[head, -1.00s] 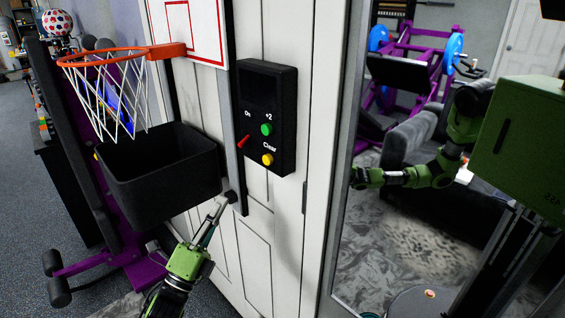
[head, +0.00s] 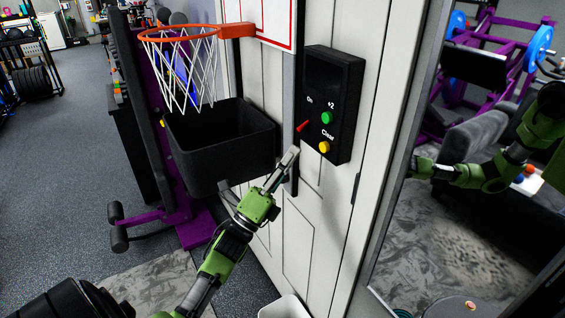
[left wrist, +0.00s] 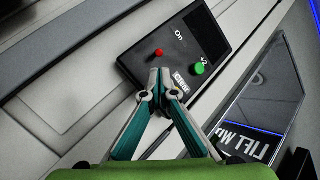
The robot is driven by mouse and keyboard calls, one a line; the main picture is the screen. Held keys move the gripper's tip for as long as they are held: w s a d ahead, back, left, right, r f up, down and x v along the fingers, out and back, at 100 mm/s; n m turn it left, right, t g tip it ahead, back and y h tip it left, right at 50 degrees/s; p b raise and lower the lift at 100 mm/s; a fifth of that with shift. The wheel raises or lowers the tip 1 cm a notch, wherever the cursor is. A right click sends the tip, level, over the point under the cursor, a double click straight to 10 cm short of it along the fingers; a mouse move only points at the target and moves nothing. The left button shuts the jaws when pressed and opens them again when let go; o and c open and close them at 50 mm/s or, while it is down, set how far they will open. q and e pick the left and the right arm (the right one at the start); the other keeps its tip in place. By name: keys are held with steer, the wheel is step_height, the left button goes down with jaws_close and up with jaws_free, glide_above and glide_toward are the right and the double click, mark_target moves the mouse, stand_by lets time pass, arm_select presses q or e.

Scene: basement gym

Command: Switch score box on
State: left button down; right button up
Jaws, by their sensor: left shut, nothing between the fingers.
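The score box (head: 333,103) is a black panel on the white door, with a dark screen at its top. It has a red switch (head: 302,126) beside the "On" label, a green "+2" button (head: 327,118) and a yellow button (head: 324,147) under "Clear". My left gripper (head: 292,153) is shut and empty, just below and left of the red switch. In the left wrist view the fingertips (left wrist: 160,75) overlap the lower part of the box, with the red switch (left wrist: 158,53) just beyond them. The yellow button is hidden there. My right gripper is not directly in view.
A basketball hoop (head: 180,33) and a black bin (head: 222,150) stand left of the box. A mirror (head: 450,220) on the right reflects my arm and gym gear. A white container (head: 284,308) sits on the floor below.

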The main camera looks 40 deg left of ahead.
mark_target(303, 126)
arm_select(q)
steer(key=shift+p+x, duration=0.5)
steer(key=shift+x, duration=1.35)
steer(key=shift+s+r+p, duration=0.1)
steer(key=shift+r+p, duration=0.1)
steer(key=shift+p, duration=0.2)
steer(key=shift+g, duration=0.3)
steer(key=shift+s+a+r+m+g+p, duration=0.15)
steer(key=shift+m+g+p, duration=0.3)
steer(key=shift+p, duration=0.25)
